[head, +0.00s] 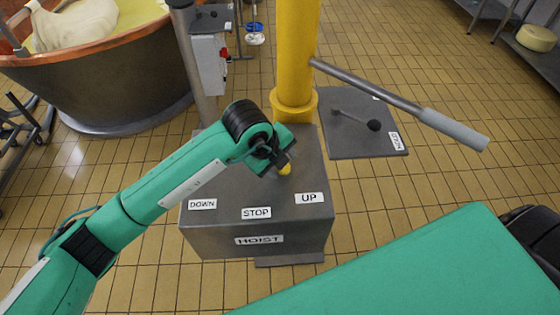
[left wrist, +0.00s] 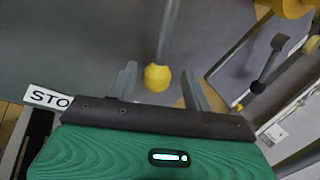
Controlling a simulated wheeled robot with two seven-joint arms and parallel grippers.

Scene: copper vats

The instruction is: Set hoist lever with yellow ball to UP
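The grey hoist box (head: 262,245) carries white labels: DOWN (head: 203,204), STOP (head: 256,212) and UP (head: 310,198). The lever's yellow ball (head: 285,168) shows just below my left gripper (head: 277,158), in the direction between STOP and UP. In the left wrist view, the yellow ball (left wrist: 157,78) on its grey rod (left wrist: 166,38) lies between my two spread fingers, with a gap on each side. The left gripper is open. In the head view my wrist hides the lever's pivot. My right gripper is not in view.
A yellow post (head: 296,55) rises behind the box, with a long grey bar (head: 400,100) reaching right. A second grey plate with a black-knobbed lever (head: 374,125) is to the right. A copper vat (head: 95,80) stands at upper left. Tiled floor surrounds the box.

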